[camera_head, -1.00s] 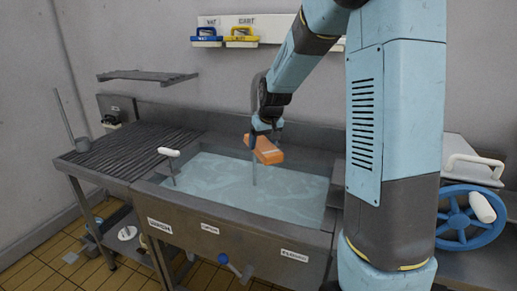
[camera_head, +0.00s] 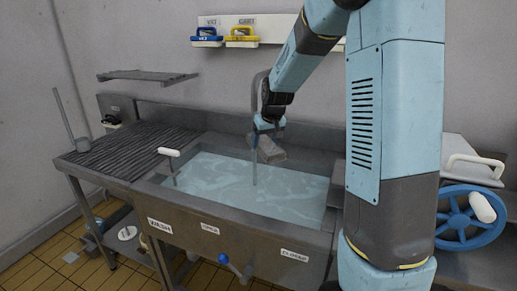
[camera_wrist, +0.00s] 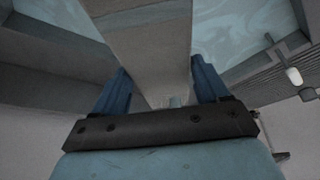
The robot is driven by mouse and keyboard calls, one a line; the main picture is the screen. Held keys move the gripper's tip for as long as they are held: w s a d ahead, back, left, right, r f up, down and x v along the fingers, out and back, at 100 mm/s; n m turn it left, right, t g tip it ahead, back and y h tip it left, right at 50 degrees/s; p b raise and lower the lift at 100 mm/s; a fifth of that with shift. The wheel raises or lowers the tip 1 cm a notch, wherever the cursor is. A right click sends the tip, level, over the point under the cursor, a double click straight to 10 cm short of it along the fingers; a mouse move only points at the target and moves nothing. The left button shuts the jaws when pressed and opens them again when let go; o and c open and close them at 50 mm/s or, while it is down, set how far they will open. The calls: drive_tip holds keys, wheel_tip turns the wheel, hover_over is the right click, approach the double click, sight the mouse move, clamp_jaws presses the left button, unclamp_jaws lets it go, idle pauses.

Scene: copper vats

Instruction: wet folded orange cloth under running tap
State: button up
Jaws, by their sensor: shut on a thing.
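My gripper (camera_head: 266,127) is over the sink, its blue fingers shut on a folded block-shaped cloth (camera_head: 271,150). The cloth now looks grey-brown, not orange. It also shows grey-beige between the fingers of my gripper (camera_wrist: 160,85) in the wrist view. The tap (camera_head: 255,92) is a grey curved pipe behind my gripper. A thin stream of water (camera_head: 254,172) falls beside the cloth's left end into the sink; whether it touches the cloth is hard to tell. The sink's water (camera_head: 225,180) lies below the cloth, apart from it.
A ribbed drainboard (camera_head: 130,152) adjoins the sink on the left. A white-handled lever (camera_head: 169,153) stands at the sink's left side. A blue-ended lever (camera_head: 223,259) sits under the front rim, near the OPEN and CLOSED labels. A blue handwheel (camera_head: 462,217) is at right.

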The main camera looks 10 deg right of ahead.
sight(282, 149)
drive_tip(key=shift+s+d, duration=0.7)
drive_tip(key=shift+s, duration=0.45)
drive_tip(key=shift+s+d, duration=0.65)
drive_tip(key=shift+s, duration=0.5)
drive_tip(key=shift+s+d, duration=0.7)
drive_tip(key=shift+s, duration=0.45)
drive_tip(key=s+d+r, duration=0.2)
drive_tip(key=s+r, duration=0.2)
drive_tip(key=shift+s+d, duration=0.15)
drive_tip(key=shift+d, duration=0.1)
